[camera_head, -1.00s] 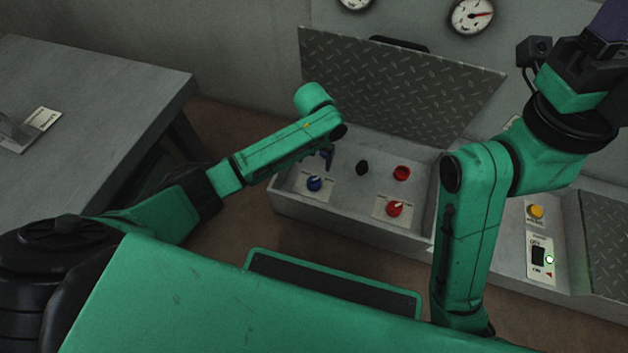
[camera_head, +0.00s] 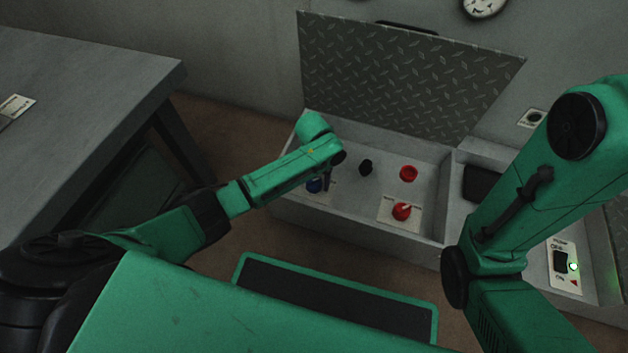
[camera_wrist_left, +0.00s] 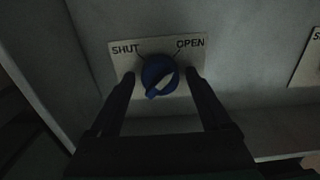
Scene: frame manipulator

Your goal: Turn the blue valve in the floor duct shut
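The blue valve (camera_head: 314,186) sits on a pale plate in the open floor duct (camera_head: 350,226), partly hidden by my left arm. In the left wrist view the blue valve (camera_wrist_left: 157,72) is a round knob with a white mark, on a plate lettered SHUT at left and OPEN at right. Its narrow end points down, slightly left; I cannot tell which setting that is. My left gripper (camera_head: 328,181) is over the valve. In its wrist view the left gripper (camera_wrist_left: 160,75) is open, one finger on each side of the knob. My right gripper is out of view.
A red valve (camera_head: 401,211), a red knob (camera_head: 408,173) and a black knob (camera_head: 366,167) stand beside it in the duct. The raised tread-plate lid (camera_head: 410,80) is behind. A grey table (camera_head: 90,80) is at left. A switch panel (camera_head: 563,264) with a green light is at right.

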